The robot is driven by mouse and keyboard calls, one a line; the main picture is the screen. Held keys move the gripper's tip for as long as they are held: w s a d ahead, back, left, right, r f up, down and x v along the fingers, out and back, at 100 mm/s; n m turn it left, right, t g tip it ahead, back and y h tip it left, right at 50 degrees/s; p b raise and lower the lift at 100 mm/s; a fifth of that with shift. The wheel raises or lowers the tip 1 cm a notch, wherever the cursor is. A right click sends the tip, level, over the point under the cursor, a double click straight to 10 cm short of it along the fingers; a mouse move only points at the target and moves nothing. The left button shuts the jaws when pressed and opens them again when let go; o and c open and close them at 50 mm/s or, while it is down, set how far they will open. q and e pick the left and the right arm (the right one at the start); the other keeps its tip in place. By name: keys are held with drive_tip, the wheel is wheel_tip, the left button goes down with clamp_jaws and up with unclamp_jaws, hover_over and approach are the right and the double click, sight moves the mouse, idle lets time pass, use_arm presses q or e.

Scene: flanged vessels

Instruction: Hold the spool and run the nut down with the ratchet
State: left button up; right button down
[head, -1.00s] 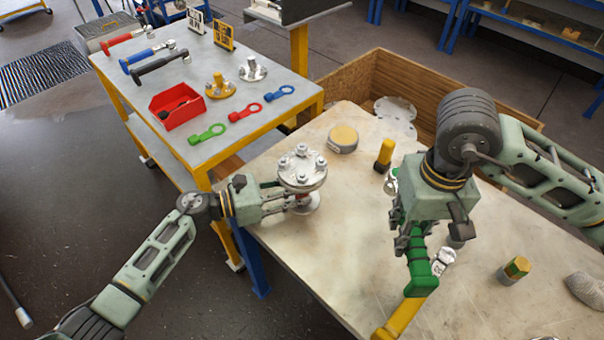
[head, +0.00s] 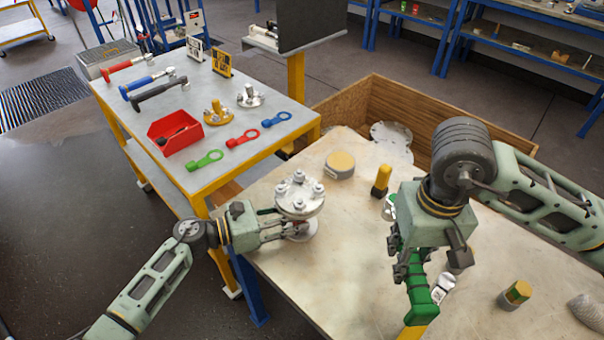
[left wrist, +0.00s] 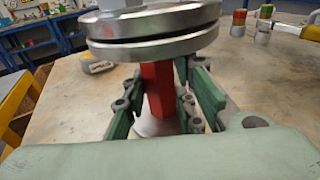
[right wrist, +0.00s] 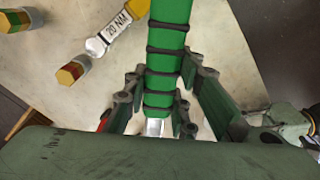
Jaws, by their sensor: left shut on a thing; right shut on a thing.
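The spool (head: 299,195) stands upright on the pale bench, with bolts and nuts around its silver top flange. Its red neck (left wrist: 158,95) shows in the left wrist view. My left gripper (head: 288,228) is shut on this neck, one finger on each side. My right gripper (head: 417,268) is shut on the ratchet (head: 422,305) by its green handle, to the right of the spool and apart from it. In the right wrist view the ratchet's green handle (right wrist: 170,60) with black rings runs between the fingers. The ratchet's head is largely hidden by the gripper.
A yellow wrench marked 20 NM (right wrist: 122,22) lies near the ratchet handle. A round yellow-topped container (head: 340,164), a yellow-and-black piece (head: 381,181) and a green-and-yellow piece (head: 515,295) stand on the bench. A wooden crate (head: 440,110) stands behind. The side table (head: 235,100) holds tools and a red bin (head: 175,131).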

drive_tip(key=shift+w, duration=0.1)
use_arm(q)
drive_tip(key=shift+w, duration=0.1)
use_arm(e)
drive_tip(key=w+a+r+n, duration=0.3)
drive_tip(key=w+n, duration=0.6)
drive_tip(key=w, duration=0.1)
drive_tip(key=w+a+r+n, duration=0.3)
drive_tip(key=w+a+n, duration=0.1)
drive_tip(key=w+n, duration=0.6)
drive_tip(key=w+a+r+n, duration=0.3)
drive_tip(key=w+n, duration=0.5)
drive_tip(key=w, duration=0.3)
drive_tip(key=shift+a+f, duration=0.1)
drive_tip(key=shift+f, duration=2.25)
drive_tip(key=shift+f, duration=0.2)
